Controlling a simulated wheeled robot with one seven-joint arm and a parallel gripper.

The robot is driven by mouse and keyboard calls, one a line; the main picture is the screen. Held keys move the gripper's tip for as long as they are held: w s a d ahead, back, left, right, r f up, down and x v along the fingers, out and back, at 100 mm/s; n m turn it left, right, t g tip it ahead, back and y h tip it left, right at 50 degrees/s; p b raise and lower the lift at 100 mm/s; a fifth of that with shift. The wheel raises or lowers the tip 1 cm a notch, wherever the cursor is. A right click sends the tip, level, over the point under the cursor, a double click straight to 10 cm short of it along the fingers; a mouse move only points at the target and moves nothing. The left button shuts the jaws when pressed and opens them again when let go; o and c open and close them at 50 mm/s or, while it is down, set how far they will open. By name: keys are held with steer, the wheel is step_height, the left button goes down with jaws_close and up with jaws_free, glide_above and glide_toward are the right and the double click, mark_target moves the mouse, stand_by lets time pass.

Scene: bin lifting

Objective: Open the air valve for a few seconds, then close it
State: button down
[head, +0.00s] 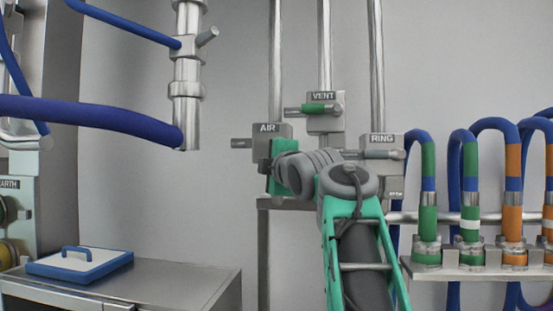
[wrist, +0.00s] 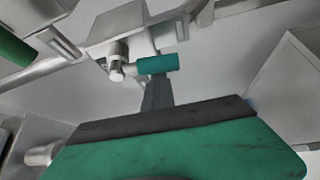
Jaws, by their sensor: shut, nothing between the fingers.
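The air valve (head: 267,129) is a grey block labelled AIR on a vertical pipe, left of my gripper in the head view. A silver rod end (head: 240,143) sticks out to its left; its front is partly hidden by my arm. In the wrist view, a teal grip (wrist: 158,64) with a silver end lies below a grey valve block (wrist: 115,28), likely the air valve. My gripper (wrist: 158,88) has its dark fingers shut and empty, tips close under the teal grip. I cannot tell whether they touch. In the head view the fingertips are hidden.
The VENT valve (head: 323,97) with a green grip stands above right, and the RING valve (head: 381,139) to the right. Several hoses (head: 428,175) hang on a rack at right. A blue-edged tray (head: 80,262) lies on a cabinet at lower left. Blue hoses cross the upper left.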

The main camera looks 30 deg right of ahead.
steer(key=shift+s+d+f+n+g, duration=0.1)
steer(key=shift+s+d+n+g, duration=0.1)
steer(key=shift+d+n+g, duration=0.15)
stand_by(0.5)
